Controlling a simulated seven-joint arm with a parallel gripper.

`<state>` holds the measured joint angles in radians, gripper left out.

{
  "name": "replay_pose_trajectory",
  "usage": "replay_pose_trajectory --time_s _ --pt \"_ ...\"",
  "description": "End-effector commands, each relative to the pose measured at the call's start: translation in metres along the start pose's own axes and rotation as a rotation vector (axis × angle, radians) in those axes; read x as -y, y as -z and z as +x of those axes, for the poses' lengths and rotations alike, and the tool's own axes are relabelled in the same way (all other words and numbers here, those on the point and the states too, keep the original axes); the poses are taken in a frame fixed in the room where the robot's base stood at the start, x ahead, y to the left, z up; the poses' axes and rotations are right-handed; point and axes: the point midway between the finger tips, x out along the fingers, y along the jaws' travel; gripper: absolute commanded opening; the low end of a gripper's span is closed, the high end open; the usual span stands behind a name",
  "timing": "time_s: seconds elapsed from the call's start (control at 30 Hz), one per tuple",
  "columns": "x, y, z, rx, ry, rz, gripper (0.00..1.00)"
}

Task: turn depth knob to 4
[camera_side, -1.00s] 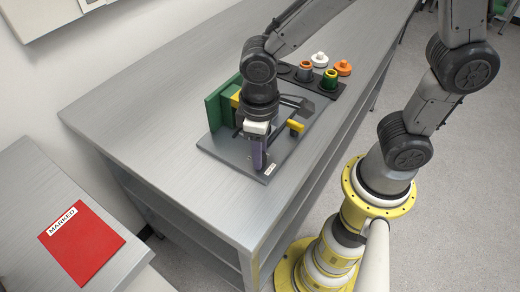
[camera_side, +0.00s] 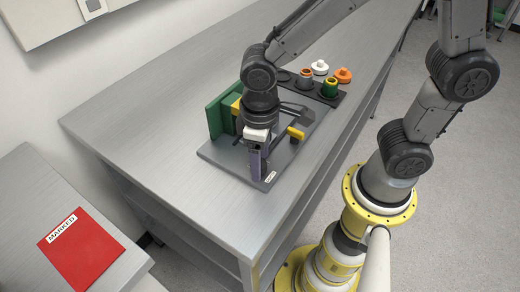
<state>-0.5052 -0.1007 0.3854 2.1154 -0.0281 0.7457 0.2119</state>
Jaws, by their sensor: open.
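The interferometer stands on a grey base plate (camera_side: 225,157) on the bench, with a green upright panel (camera_side: 215,121) at its back left and a yellow-ended lever (camera_side: 296,133) at its right. My gripper (camera_side: 258,174) points down over the front part of the plate, its purple-grey fingers close to the plate near a small white label (camera_side: 270,177). It is open. I cannot make out the depth knob or its scale; my gripper and wrist cover that part of the device. I cannot tell whether the fingers touch anything.
A red MARKED sheet (camera_side: 82,250) lies on a separate left table. The bench's left part is clear.

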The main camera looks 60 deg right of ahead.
Motion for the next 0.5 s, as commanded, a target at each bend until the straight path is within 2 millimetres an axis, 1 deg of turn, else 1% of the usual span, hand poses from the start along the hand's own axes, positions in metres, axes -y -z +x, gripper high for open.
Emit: replay_pose_trajectory --time_s 0.17,0.27,0.5 --pt "0.0 0.001 -0.018 -0.005 0.001 0.0 0.67" --pt "0.0 0.002 -0.037 -0.007 0.002 0.0 0.67" --pt "0.001 0.001 -0.09 -0.008 0.002 0.0 0.67"
